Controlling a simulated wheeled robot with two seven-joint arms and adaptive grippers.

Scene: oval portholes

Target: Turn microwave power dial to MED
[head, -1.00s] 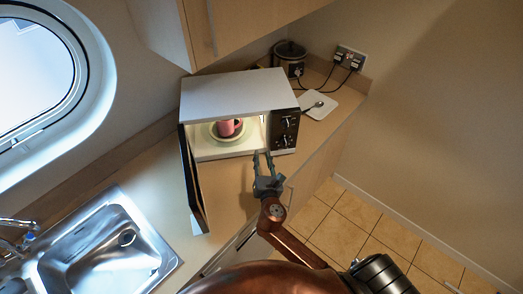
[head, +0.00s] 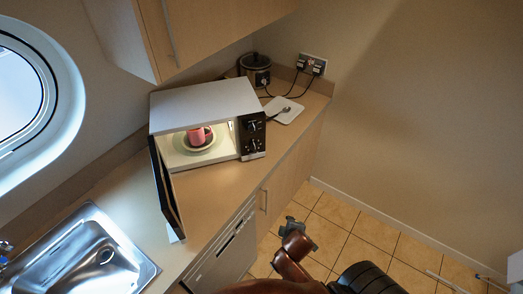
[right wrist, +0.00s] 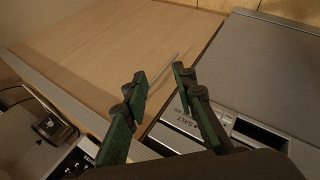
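The white microwave (head: 205,104) stands on the counter with its door (head: 165,188) swung open at the left. Its black control panel (head: 251,136) carries an upper dial (head: 252,126) and a lower dial (head: 253,146); their labels and settings are too small to read. A pink mug (head: 196,136) stands on a plate (head: 193,144) inside the lit cavity. My right gripper (head: 293,225) is below and right of the microwave, off the counter and apart from the dials. In the right wrist view my right gripper (right wrist: 159,80) is open and empty. My left gripper is not in view.
A slow cooker (head: 256,68) and a white spoon rest (head: 284,110) stand behind the microwave. The sink (head: 80,262) is at lower left. A cabinet door (right wrist: 115,50) and a grey appliance front (right wrist: 255,75) face my right wrist. Tiled floor (head: 335,225) lies to the right.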

